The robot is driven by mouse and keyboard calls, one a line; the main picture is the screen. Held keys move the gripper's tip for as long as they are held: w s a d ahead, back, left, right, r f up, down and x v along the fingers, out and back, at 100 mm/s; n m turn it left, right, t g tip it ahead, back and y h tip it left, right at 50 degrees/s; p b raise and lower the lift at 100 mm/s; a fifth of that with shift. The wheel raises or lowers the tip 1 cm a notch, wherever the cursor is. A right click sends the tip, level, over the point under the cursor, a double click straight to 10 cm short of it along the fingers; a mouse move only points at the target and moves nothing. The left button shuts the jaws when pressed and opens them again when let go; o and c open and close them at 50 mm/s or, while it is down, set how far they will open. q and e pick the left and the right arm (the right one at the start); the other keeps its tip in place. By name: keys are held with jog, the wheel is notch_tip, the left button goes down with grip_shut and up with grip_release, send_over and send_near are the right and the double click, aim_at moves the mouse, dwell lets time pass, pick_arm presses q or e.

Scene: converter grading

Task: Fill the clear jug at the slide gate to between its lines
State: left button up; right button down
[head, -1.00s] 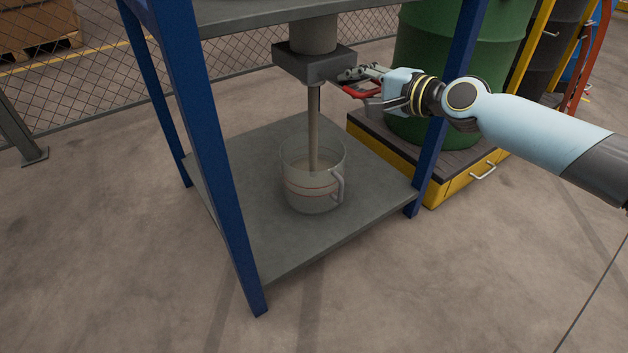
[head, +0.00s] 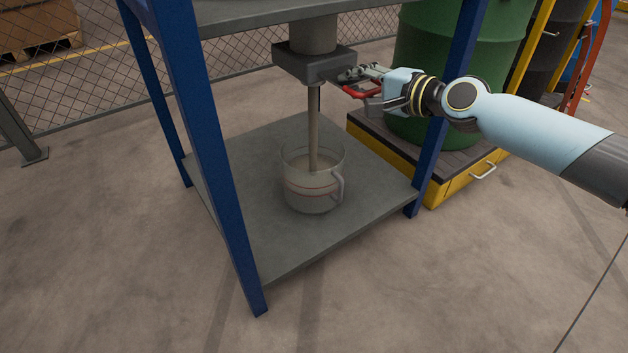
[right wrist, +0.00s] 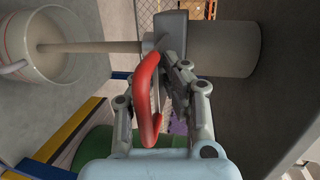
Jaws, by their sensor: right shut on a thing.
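The clear jug (head: 313,190) stands upright on the grey lower shelf, its handle to the right, with red lines around its side. A beige stream (head: 314,130) falls from the slide gate (head: 305,67), a dark grey block under a round spout, into the jug. The pale fill inside reaches about the height of the lines; I cannot tell its exact level against them. My right gripper (head: 358,80) is shut on the gate's red handle (head: 364,92). In the right wrist view the red handle (right wrist: 149,105) lies between the fingers. My left gripper is not in view.
Blue posts (head: 213,150) frame the rack around the shelf (head: 270,235). A green drum (head: 425,75) stands on a yellow-edged platform (head: 440,190) at the right. A wire fence (head: 90,70) runs behind. The floor in front is clear.

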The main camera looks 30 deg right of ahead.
jog(key=shift+s+f, duration=0.1)
jog(key=shift+f, duration=0.25)
jog(key=shift+w+a, duration=0.1)
jog(key=shift+w, duration=1.6)
jog(key=c, duration=1.4)
grip_release()
jog(key=shift+w, duration=0.2)
jog(key=shift+r, duration=0.15)
jog(key=shift+v, duration=3.75)
jog(key=shift+a, duration=0.1)
